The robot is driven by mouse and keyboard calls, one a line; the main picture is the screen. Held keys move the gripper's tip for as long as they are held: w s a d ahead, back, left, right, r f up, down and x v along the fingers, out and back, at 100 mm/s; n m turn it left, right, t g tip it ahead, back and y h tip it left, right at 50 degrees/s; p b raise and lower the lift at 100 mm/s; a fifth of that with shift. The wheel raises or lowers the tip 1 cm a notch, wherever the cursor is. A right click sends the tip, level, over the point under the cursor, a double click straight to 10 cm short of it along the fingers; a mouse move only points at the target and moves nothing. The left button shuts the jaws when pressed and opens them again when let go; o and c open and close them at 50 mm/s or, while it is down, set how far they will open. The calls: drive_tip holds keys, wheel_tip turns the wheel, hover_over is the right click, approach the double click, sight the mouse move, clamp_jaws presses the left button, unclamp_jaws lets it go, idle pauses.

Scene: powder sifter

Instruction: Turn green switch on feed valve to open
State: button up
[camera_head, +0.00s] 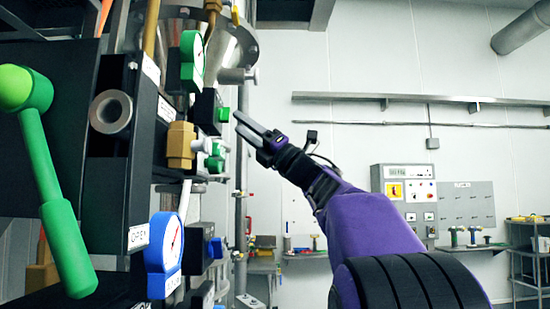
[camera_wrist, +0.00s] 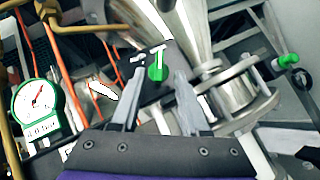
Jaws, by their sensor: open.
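The green switch (camera_head: 223,115) sits on the front of a black box (camera_head: 205,106) on the machine, just left of my fingertips. In the wrist view the green switch (camera_wrist: 157,74) shows face-on as a round knob with a raised grip, on a dark panel with white markings. My gripper (camera_head: 238,119) is open, with its fingers pointing at the switch. In the wrist view my gripper (camera_wrist: 160,82) has one finger on each side of the switch in the picture. The fingertips look a short way off it, and I see no contact.
A green-rimmed gauge (camera_head: 193,61) stands above left of the switch, and a brass fitting (camera_head: 180,146) below left. A blue gauge (camera_head: 163,255) and a large green lever (camera_head: 50,180) are nearer at left. A metal flange (camera_wrist: 240,88) is right of the switch.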

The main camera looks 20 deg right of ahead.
drive_tip(key=b+v, duration=0.3)
drive_tip(key=v, duration=1)
drive_tip(key=shift+f, duration=0.15)
drive_tip(key=shift+s+d, duration=0.1)
